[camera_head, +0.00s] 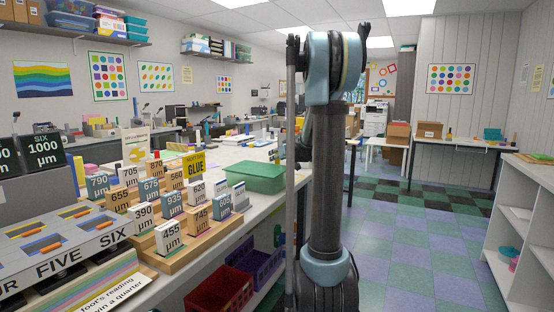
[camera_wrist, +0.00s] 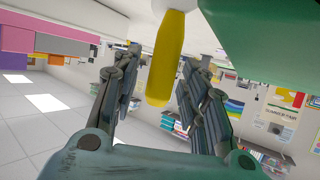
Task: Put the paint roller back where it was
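A yellow handle-shaped piece (camera_wrist: 166,60) with a rounded end hangs between the fingers in the wrist view. A pale part meets its upper end. It may be the paint roller's handle, but no roller head shows clearly. My gripper (camera_wrist: 168,55) stands with its two fingers apart, one on each side of the yellow piece. A gap shows on the left; the right finger overlaps or nearly touches it, and I cannot tell which. My gripper does not show in the head view, where my arm rises in the middle. I cannot make out the paint roller there.
A long white bench at left carries numbered blocks on a wooden stand (camera_head: 178,261) and a green box (camera_head: 253,177). Purple and red crates (camera_head: 218,291) sit below. A white shelf unit (camera_head: 522,225) stands at right. The checkered floor (camera_head: 410,230) between is clear.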

